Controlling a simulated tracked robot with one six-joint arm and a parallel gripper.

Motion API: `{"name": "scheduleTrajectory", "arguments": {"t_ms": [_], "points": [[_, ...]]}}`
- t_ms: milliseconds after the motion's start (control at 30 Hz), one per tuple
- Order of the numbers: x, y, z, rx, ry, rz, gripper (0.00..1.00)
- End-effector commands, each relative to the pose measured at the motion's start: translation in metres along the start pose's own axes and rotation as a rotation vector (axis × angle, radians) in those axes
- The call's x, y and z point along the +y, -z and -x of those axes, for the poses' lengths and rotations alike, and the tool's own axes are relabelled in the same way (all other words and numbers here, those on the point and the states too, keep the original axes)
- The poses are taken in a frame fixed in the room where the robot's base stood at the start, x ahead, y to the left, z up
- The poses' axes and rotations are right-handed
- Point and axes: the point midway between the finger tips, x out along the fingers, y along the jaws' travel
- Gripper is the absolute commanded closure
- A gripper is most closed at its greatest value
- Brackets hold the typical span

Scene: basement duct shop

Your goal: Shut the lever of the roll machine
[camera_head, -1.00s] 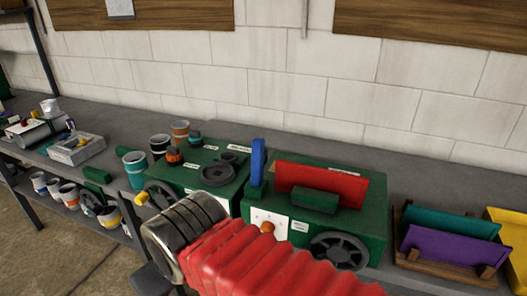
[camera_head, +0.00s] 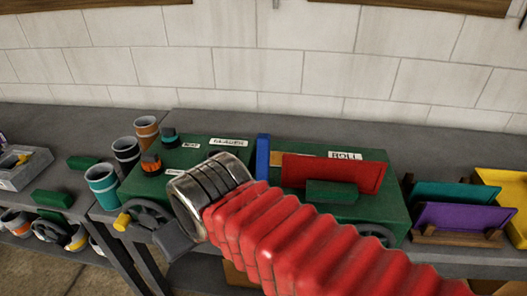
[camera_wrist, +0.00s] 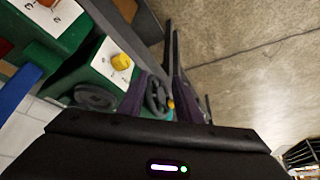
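The roll machine (camera_head: 395,208) is a green box with a "ROLL" label and a red sheet on top, right of centre in the head view. Its blue lever (camera_head: 263,155) stands roughly upright at its left end. A blue bar (camera_wrist: 17,100), which looks like the lever, shows at the left edge of the wrist view, beside green housing. My gripper (camera_wrist: 160,78) is open and empty, its two dark fingers apart, with the bar well to their left. In the head view my red arm hides much of the roll machine's front, and the fingers are not clear.
Left of the roll machine is another green machine (camera_head: 205,152) with a handwheel (camera_head: 150,215) and yellow knob (camera_head: 123,222). Several cups (camera_head: 102,184) stand left of it. A wooden rack (camera_head: 460,238) with teal and purple plates and a yellow bin (camera_head: 500,195) are at the right.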

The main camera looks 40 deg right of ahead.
Motion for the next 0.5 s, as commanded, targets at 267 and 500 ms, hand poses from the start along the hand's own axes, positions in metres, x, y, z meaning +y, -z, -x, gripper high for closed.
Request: {"name": "scheduleTrajectory", "arguments": {"t_ms": [267,500], "points": [[0.0,-0.0001,0.0001,0.0,0.0,0.0,0.69],[0.0048,0.0063,0.0047,-0.011,-0.008,-0.022,0.58]]}}
